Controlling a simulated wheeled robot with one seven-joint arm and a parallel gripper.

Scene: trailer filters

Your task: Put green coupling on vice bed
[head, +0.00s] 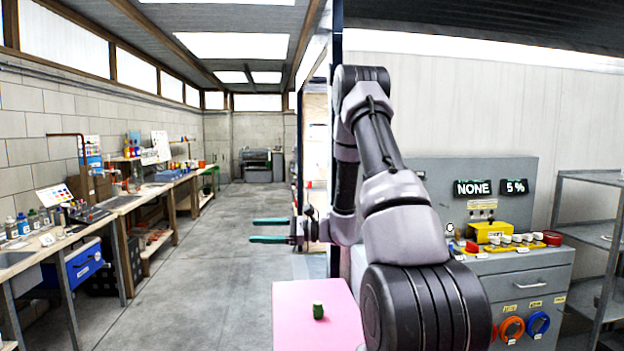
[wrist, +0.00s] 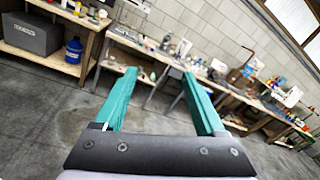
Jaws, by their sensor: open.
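The green coupling (head: 318,310) is a small dark green cylinder standing upright on a pink tabletop (head: 296,333) at the bottom middle of the head view. My gripper (head: 255,230) has two teal fingers, spread apart with nothing between them. It points left, out over the floor, above and to the left of the coupling. In the wrist view my gripper (wrist: 160,75) is also open and empty, facing the workbenches. The coupling does not show in the wrist view. I cannot make out a vice bed with certainty in either view.
A grey control cabinet (head: 520,283) with knobs and a yellow box (head: 488,231) stands at right, beside a metal shelf (head: 590,232). Cluttered workbenches (head: 120,203) line the left wall. The concrete floor (head: 200,270) between is clear. My arm hides part of the cabinet and pink top.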

